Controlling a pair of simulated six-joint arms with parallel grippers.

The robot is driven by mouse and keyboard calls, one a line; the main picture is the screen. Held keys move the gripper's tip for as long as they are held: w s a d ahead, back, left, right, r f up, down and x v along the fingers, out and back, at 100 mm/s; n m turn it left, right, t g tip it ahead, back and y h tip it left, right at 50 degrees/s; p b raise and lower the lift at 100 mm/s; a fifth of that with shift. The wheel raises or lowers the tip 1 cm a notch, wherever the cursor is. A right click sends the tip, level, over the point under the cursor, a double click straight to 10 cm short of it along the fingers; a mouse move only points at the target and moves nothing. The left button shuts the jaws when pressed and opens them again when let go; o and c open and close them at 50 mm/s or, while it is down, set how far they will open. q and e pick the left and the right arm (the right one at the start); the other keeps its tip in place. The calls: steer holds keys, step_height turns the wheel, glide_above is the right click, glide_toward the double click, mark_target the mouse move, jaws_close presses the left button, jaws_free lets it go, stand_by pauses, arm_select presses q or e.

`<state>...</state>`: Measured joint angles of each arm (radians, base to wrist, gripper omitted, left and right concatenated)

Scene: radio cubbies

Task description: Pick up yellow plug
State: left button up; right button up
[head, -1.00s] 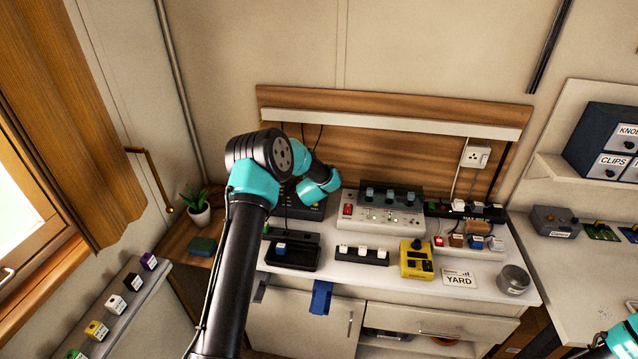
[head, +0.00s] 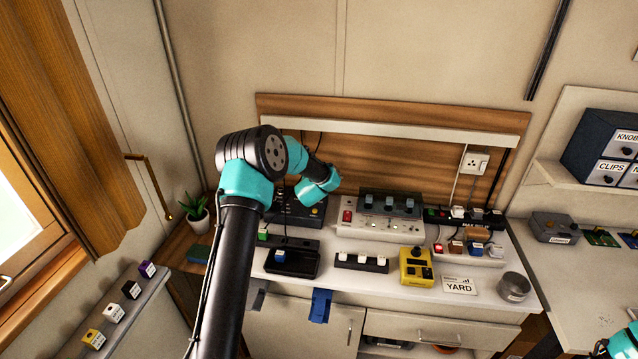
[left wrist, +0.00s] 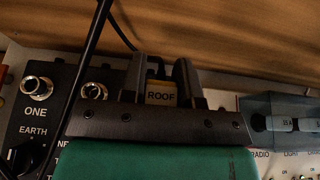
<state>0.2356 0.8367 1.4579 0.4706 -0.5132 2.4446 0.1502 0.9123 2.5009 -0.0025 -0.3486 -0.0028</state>
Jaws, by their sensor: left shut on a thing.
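The yellow plug (left wrist: 161,92) shows in the left wrist view as a yellow block marked ROOF. My left gripper (left wrist: 160,76) is shut on it, with a dark finger on each side. The plug is in front of a dark panel (left wrist: 45,108) with metal sockets and labels ONE and EARTH. I cannot tell whether its lower end is in a socket. In the head view my left arm reaches over the dark panel (head: 296,212) at the back of the bench; the fingers and plug are hidden there.
A grey switch unit (head: 378,220) stands right of the panel. A black box (head: 292,265), a strip with white switches (head: 361,263) and a yellow device (head: 415,268) stand in front. A dark cable (left wrist: 88,68) passes close to the gripper. A plant (head: 198,215) stands left.

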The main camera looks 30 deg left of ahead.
arm_select(q)
steer(key=s+d+r, duration=0.1)
steer(key=s+d, duration=0.6)
steer(key=s, duration=0.5)
steer(key=shift+s+d+r, duration=0.2)
steer(key=shift+s+d, duration=0.15)
steer(key=shift+d, duration=0.1)
